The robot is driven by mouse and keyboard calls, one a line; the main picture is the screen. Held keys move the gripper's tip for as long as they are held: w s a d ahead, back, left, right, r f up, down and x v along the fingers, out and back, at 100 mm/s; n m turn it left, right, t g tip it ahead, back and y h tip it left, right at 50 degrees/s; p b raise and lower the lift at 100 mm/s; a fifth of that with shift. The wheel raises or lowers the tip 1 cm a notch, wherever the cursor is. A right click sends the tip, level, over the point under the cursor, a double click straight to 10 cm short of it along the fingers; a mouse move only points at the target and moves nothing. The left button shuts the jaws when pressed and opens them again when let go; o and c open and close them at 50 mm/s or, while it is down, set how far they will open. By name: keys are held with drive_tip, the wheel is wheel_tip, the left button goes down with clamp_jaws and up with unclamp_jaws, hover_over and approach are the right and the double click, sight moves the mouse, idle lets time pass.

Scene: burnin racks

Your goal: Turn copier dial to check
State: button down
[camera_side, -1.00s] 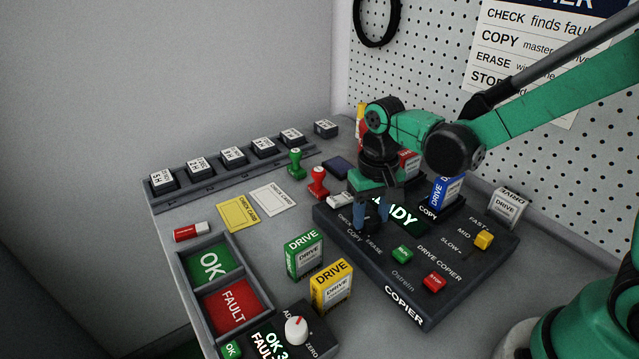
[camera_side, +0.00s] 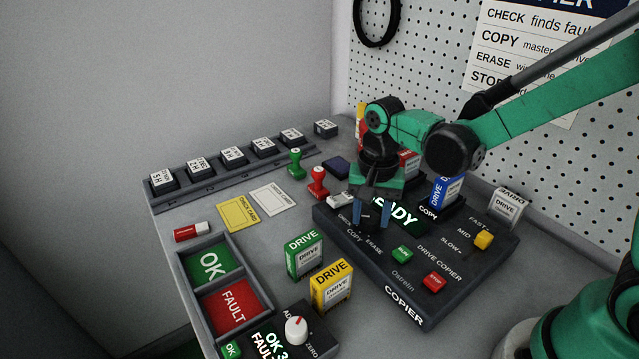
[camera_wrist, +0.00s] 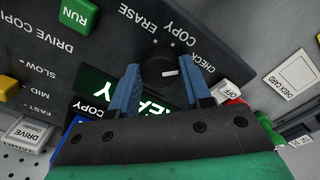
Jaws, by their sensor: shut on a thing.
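The copier (camera_side: 350,262) is a dark slab with a lit READY screen (camera_side: 400,215). Its round black dial (camera_wrist: 158,72) has a white pointer mark and sits between my blue fingers in the wrist view. The pointer faces right in that view, on the CHECK side of the CHECK, COPY and ERASE labels; whether it lines up exactly with CHECK I cannot tell. My gripper (camera_side: 372,220) is shut on the dial from above, one finger on each side (camera_wrist: 161,90). In the side view the dial is mostly hidden between the fingers.
A blue drive (camera_side: 445,191) stands in the copier behind my gripper. Green RUN (camera_side: 402,254) and red STOP (camera_side: 435,281) buttons and a yellow speed knob (camera_side: 484,240) are nearby. Green (camera_side: 304,255) and yellow (camera_side: 331,286) drives stand in front. A red stamp (camera_side: 318,182) is at the left.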

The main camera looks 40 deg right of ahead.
sight(371, 217)
idle(0.3)
drive_tip(key=shift+c, duration=2)
unclamp_jaws()
drive_tip(key=shift+r, duration=2.8)
drive_tip(key=shift+s+d+r+n+t, duration=0.15)
drive_tip(key=shift+s+r+n+t, duration=0.25)
drive_tip(key=shift+r+n, duration=0.1)
drive_tip(key=s+n+t, duration=0.1)
drive_tip(key=n+t, duration=0.1)
drive_tip(key=s+d+r+n+t, duration=0.1)
drive_tip(key=s+n+t, duration=0.1)
drive_tip(key=n, duration=0.1)
drive_tip(key=s+d+r+n+t, duration=0.1)
drive_tip(key=n+t, duration=0.1)
drive_tip(key=n, duration=0.1)
drive_tip(key=shift+s+r, duration=0.25)
